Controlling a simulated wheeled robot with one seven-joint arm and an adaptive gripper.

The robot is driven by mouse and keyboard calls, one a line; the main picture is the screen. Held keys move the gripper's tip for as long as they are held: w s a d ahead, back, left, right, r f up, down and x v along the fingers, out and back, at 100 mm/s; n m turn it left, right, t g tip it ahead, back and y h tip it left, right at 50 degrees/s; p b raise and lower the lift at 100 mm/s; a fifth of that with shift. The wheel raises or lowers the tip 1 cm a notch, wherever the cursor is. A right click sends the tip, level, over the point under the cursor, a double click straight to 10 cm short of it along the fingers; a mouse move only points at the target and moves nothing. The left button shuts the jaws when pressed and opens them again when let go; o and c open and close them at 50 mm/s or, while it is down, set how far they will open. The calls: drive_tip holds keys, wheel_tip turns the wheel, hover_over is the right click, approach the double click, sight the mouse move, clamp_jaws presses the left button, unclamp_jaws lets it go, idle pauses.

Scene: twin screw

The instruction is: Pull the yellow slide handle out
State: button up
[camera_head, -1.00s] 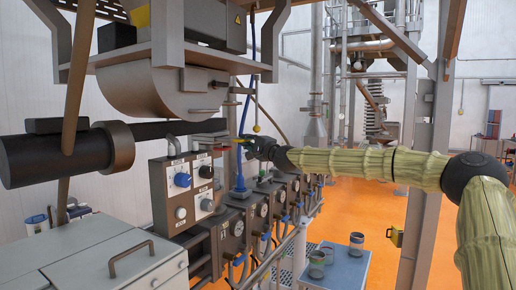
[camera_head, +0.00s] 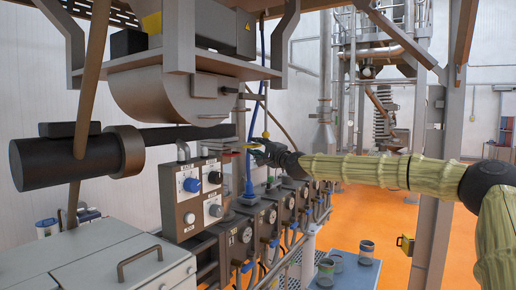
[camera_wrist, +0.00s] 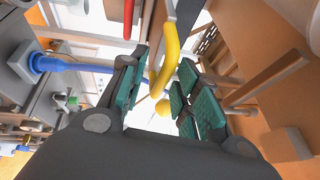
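The yellow handle (camera_wrist: 168,50) is a curved bar at the top middle of the wrist view. It hangs between the two fingers of my gripper (camera_wrist: 158,92). Teal pads show on both fingers, and gaps separate them from the bar. A yellow ball (camera_wrist: 162,107) shows just below the bar's lower end; I cannot tell whether they are joined. In the head view my gripper (camera_head: 257,151) is small and dark, at the blue hose beside the machine's row of gauges. The handle is too small there to make out clearly.
A red bar (camera_wrist: 129,18) is left of the yellow one. A blue hose fitting (camera_wrist: 45,64) lies at the left. A control box with knobs (camera_head: 192,198) stands left of my gripper. A blue table (camera_head: 345,272) with cups is at lower right.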

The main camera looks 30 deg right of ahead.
drive_tip(key=v, duration=1.2)
drive_tip(key=shift+d, duration=0.2)
